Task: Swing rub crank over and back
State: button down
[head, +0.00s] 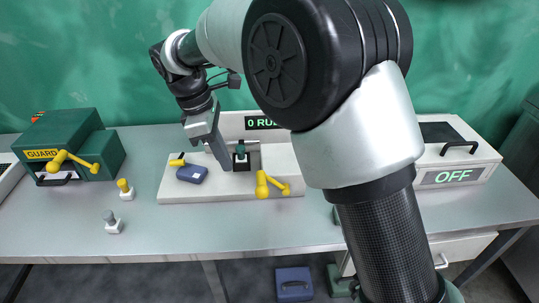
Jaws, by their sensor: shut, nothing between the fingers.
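A white machine (220,193) stands on the bench, and its display (261,122) reads "0 RU", with the rest hidden behind my arm. A yellow crank (264,186) with a ball-like knob sits at its front right; I take this as the rub crank. My gripper (227,166) points down over the machine, left of the crank and apart from it. Its fingers look closed and hold nothing. A small dark green-topped part (241,153) stands just right of the fingertips.
A green GUARD box (72,145) with a yellow lever stands at left. Two small knobbed parts, yellow (125,189) and grey (112,222), stand on the bench (170,232).

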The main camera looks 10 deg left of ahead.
jog(key=s+a+x, duration=0.1)
jog(key=x, duration=1)
jog(key=shift+w+d+r, duration=0.3)
jog(key=shift+d+r, duration=0.15)
jog(key=shift+d, duration=0.15)
jog(key=shift+w+d+r, duration=0.3)
jog(key=shift+d+r, duration=0.1)
jog(key=shift+d, duration=0.2)
jog(key=shift+w+d+r, duration=0.25)
jog(key=shift+d+r, duration=0.2)
jog(key=shift+d, duration=0.1)
jog(key=shift+r, duration=0.1)
